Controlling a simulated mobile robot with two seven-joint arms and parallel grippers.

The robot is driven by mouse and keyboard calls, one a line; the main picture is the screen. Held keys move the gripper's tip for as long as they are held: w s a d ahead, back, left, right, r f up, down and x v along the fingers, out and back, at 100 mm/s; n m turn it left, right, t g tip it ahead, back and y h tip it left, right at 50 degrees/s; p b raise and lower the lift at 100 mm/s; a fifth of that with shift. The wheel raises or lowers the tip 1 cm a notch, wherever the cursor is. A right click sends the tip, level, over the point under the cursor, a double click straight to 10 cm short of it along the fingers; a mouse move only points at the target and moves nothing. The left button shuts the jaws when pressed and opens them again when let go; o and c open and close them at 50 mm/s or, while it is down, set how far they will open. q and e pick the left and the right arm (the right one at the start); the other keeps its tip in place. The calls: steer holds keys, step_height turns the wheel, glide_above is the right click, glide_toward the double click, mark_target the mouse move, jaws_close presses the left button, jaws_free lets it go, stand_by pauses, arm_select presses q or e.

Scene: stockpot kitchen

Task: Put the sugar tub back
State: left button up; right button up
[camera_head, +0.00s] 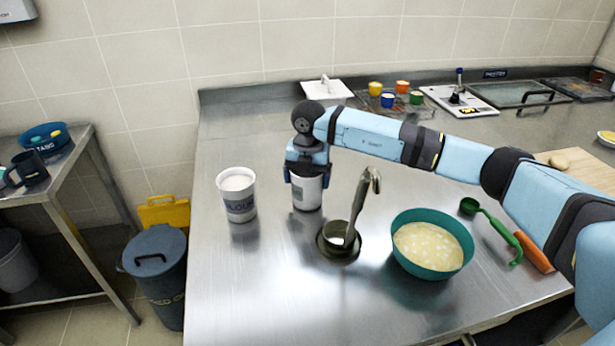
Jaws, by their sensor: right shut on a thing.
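My right gripper (307,174) points down and is shut on a white tub with a grey band (307,196), taken as the sugar tub. The gripper covers its top, and its label cannot be read. The tub is upright at the steel counter; whether its base touches the top I cannot tell. A second white tub (237,194) with a grey label and white contents stands open just to the left, apart from it. Its lettering is too small to read surely. My left gripper is not in view.
A ladle (364,195) stands in a dark round holder (340,244) just right of the held tub. A teal bowl (433,243) of pale food, a green scoop (490,218) and an orange-handled tool (533,252) lie further right. The counter's front left is clear.

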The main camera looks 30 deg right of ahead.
steer(key=shift+f, duration=0.15)
steer(key=o, duration=0.8)
steer(key=shift+c, duration=0.2)
step_height(320, 180, up, 12)
steer(key=shift+s+r, duration=0.2)
